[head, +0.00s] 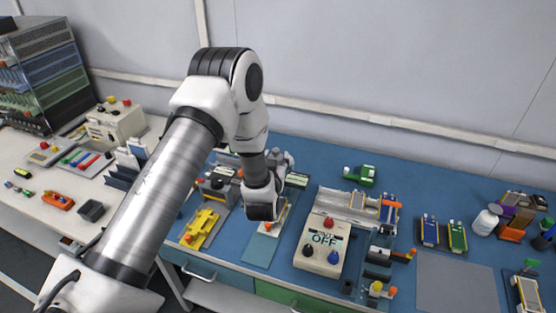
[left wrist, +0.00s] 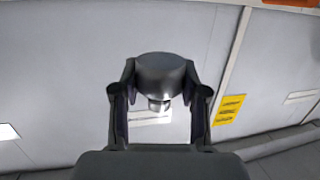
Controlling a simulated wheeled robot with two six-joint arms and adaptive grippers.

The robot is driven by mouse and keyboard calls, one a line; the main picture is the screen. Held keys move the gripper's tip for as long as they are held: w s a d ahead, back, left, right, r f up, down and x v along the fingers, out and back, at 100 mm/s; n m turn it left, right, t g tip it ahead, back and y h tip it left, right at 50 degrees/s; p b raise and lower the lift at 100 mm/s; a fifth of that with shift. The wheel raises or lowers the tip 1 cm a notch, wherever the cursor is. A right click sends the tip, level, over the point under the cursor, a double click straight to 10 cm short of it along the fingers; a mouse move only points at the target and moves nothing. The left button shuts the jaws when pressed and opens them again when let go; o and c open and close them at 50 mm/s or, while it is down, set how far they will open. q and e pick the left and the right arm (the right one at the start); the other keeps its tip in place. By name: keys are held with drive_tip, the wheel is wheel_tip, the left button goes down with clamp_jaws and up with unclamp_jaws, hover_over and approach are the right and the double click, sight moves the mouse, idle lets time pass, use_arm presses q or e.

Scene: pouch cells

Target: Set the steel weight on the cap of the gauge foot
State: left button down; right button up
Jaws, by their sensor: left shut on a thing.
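The steel weight (left wrist: 160,72) is a dark grey, rounded cylinder with a small bright tip below it. In the left wrist view it sits between the two fingers of my left gripper (left wrist: 160,88), which is shut on it. The gripper and weight are hard to make out there. I cannot clearly make out the gauge foot or its cap. My right gripper is not in view.
A cream control box (head: 321,250) showing OFF stands right of my wrist. A yellow fixture (head: 201,228) lies to the left. A silver tray (head: 345,204) is behind the box. A grey mat (head: 455,284) at the right is bare. A wall closes the back.

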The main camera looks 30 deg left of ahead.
use_arm(q)
drive_tip(key=shift+d+f, duration=0.2)
drive_tip(key=shift+s+f+b, duration=0.1)
drive_tip(key=shift+f+b, duration=0.25)
drive_tip(key=shift+b, duration=0.15)
drive_tip(key=f, duration=0.1)
drive_tip(key=f+b, duration=0.2)
drive_tip(key=shift+a+f, duration=0.2)
drive_tip(key=shift+a, duration=0.05)
drive_tip(key=shift+f+b, duration=0.4)
drive_tip(key=shift+b, duration=0.15)
drive_tip(key=shift+d+f, duration=0.15)
drive_tip(key=shift+b, duration=0.35)
drive_tip(key=shift+f+b, duration=0.55)
drive_tip(key=shift+f, duration=0.15)
